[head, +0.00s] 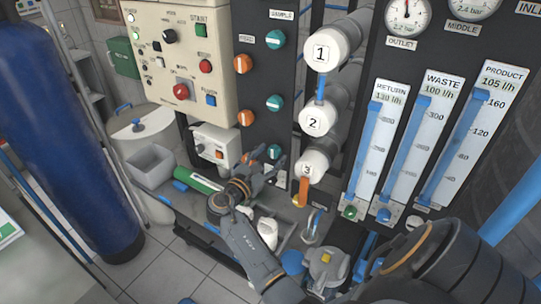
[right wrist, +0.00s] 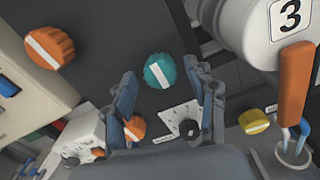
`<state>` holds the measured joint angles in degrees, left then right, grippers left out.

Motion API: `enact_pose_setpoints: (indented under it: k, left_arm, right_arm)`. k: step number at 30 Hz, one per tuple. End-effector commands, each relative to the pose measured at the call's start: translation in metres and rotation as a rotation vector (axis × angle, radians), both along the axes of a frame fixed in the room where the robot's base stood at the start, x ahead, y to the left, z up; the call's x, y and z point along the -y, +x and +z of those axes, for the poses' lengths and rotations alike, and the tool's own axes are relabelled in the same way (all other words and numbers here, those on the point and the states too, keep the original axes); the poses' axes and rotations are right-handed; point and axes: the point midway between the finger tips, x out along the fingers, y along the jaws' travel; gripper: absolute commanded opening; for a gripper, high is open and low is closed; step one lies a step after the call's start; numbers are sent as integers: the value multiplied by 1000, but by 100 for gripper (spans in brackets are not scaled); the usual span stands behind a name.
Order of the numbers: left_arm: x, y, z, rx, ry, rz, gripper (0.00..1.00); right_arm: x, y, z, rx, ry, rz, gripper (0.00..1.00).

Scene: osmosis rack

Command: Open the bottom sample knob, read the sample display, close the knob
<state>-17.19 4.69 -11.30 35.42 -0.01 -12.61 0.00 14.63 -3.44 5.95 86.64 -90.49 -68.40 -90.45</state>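The bottom sample knob (head: 273,151) is teal, low on the dark panel, partly hidden behind my gripper. My right gripper (head: 259,172) is open and empty, just in front of and below the knob. In the wrist view its fingers (right wrist: 163,85) stand on both sides of the knob, with visible gaps; I cannot tell the depth left. No sample display can be read clearly. My left gripper is not in view.
An orange knob (right wrist: 49,47) sits left of the teal one. White vessel 3 (head: 314,166) with an orange handle (head: 304,190) stands close on the right. A white box (head: 214,150) is left; a cluttered bench (head: 190,205) lies below.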

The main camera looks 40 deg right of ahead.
Motion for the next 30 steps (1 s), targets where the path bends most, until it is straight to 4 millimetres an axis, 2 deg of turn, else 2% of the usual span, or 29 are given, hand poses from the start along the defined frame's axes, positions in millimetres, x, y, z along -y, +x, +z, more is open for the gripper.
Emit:
enact_pose_setpoints:
  k: [1,7,20,30]
  left_arm:
    - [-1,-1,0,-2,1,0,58]
    - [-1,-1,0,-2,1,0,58]
    - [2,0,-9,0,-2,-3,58]
    - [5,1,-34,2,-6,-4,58]
  right_arm:
    - [0,0,0,0,0,0,43]
    - [0,0,0,0,0,0,3]
    - [1,0,-1,82,22,0,3]
    - [1,0,-3,346,96,-1,3]
